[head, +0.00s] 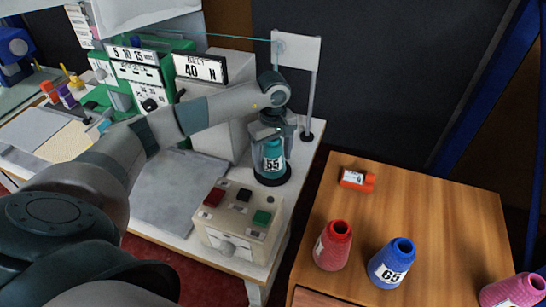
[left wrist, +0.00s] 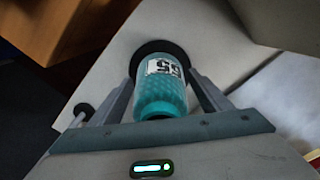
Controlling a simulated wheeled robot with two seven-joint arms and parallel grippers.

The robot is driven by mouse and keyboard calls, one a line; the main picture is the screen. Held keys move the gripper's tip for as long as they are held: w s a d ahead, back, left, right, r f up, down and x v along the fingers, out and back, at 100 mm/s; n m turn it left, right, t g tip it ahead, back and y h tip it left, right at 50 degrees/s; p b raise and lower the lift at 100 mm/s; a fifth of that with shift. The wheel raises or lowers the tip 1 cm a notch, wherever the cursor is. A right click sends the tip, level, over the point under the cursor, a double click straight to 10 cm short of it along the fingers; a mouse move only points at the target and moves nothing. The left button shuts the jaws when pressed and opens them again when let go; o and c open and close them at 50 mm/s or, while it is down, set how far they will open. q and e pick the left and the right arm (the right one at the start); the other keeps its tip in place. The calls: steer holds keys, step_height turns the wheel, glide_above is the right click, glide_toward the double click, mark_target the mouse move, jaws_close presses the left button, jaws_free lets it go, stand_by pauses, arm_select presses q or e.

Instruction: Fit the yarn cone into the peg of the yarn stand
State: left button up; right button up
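The teal yarn cone (head: 273,160), labelled 55, stands roughly upright over the round black base (head: 258,178) of the yarn stand at the table's right side. My left gripper (head: 276,143) is above it with a finger on each side. In the left wrist view the cone (left wrist: 162,92) sits between the fingers, whose tips lie close against its sides, and the black disc (left wrist: 150,48) shows behind it. The gripper looks shut on the cone. The peg is hidden by the cone, and I cannot tell whether the cone rests fully on the base. My right gripper is not in view.
A control box (head: 237,228) with red, black and green buttons stands in front of the stand. A white panel on posts (head: 297,50) rises behind. The wooden table (head: 420,205) at right holds red (head: 333,246), blue (head: 391,265) and pink (head: 513,293) cones and an orange item (head: 356,180).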

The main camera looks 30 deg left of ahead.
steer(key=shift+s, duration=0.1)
arm_select(q)
steer(key=shift+r, duration=0.15)
steer(key=shift+w+r, duration=0.1)
steer(key=shift+r, duration=0.75)
step_height(320, 180, up, 4)
steer(key=shift+r+b, duration=0.25)
steer(key=shift+b, duration=0.6)
step_height(320, 180, up, 6)
steer(key=shift+f+b, duration=0.15)
steer(key=shift+b, duration=0.4)
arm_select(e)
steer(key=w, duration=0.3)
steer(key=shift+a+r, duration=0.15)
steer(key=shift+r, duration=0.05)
